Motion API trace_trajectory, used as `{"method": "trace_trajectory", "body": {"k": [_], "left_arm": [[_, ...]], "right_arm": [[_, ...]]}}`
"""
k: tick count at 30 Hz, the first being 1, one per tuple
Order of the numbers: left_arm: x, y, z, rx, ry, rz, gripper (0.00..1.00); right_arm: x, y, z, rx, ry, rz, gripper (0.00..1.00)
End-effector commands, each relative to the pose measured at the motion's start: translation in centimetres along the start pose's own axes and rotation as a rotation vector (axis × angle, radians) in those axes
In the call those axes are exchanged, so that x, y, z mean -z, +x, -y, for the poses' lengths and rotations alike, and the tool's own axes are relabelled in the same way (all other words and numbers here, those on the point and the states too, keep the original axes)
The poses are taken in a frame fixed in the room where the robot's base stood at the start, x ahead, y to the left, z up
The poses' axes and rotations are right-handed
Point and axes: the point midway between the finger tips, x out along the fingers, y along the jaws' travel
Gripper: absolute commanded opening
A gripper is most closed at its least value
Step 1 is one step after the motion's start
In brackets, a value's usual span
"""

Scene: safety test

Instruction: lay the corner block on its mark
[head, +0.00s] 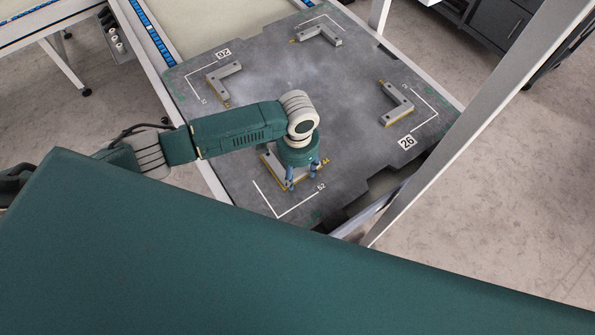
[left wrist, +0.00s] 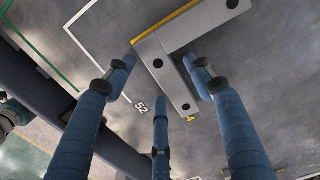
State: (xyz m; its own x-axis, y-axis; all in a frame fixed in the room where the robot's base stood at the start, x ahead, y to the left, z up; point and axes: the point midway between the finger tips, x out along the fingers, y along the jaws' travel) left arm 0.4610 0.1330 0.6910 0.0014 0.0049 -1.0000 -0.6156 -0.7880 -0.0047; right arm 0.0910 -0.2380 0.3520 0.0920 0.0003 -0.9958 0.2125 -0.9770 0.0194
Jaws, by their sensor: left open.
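A grey L-shaped corner block (head: 271,166) with a yellow edge is on the dark plate, near the plate's front corner. It also shows in the left wrist view (left wrist: 178,70), with dark holes in its top. A white corner mark (head: 279,215) labelled 52 is painted beside it, and the block lies apart from its lines; the mark also shows in the wrist view (left wrist: 67,30). My left gripper (head: 304,175) is open above the block, its blue fingers spread around one arm of it. Finger contact cannot be told. The right gripper is out of view.
Three similar blocks lie on the plate (head: 300,100): left (head: 225,80), back (head: 319,37) and right (head: 397,103), each near a white corner mark. A pale frame post (head: 470,120) stands at the right. The plate's middle is clear.

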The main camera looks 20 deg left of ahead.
Motion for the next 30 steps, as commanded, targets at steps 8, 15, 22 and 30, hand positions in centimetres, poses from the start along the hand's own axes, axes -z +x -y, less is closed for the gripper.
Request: {"method": "trace_trajectory", "body": {"k": [8, 15, 22, 30], "left_arm": [[0.2, -5.7, 0.1, 0.001, 0.001, -0.006, 0.53], [0.1, -10.0, 0.0, 0.0, 0.0, -0.004, 0.53], [0.1, -11.4, 0.0, -0.001, -0.001, -0.001, 0.53], [0.1, -11.4, 0.0, -0.001, -0.001, -0.001, 0.53]], "right_arm": [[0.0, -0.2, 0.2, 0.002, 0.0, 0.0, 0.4], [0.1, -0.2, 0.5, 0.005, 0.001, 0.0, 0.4], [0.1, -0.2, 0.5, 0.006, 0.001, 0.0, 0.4], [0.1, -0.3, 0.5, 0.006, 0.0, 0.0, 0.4]]}}
